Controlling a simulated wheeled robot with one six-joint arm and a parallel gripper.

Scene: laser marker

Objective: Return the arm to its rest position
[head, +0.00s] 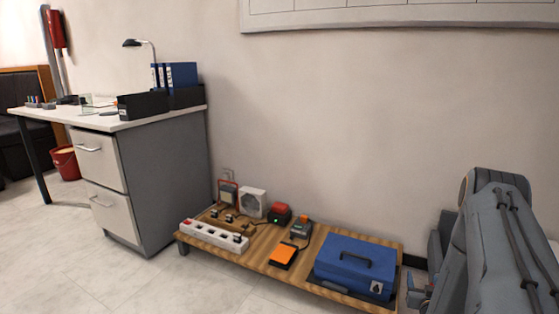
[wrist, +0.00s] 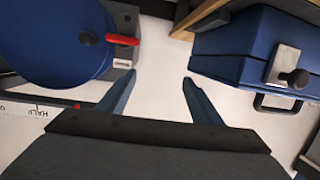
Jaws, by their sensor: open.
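My gripper (wrist: 160,77) is open in the wrist view, its two blue-grey fingers spread apart with nothing but pale floor between them. My arm (head: 490,240) stands at the right edge of the head view, to the right of the low wooden platform (head: 215,244). The fingers cannot be made out clearly there. A blue toolbox (head: 350,262) with a dark handle sits on the platform's right end. A blue case with a metal latch (wrist: 235,48) is right of the fingers in the wrist view, apart from them.
A blue rounded body (wrist: 50,40) with a red lever (wrist: 122,40) is left of the fingers. The platform also holds a white power strip (head: 214,235), an orange item (head: 284,256) and several small devices. A desk with drawers (head: 160,180) stands left. Front floor is clear.

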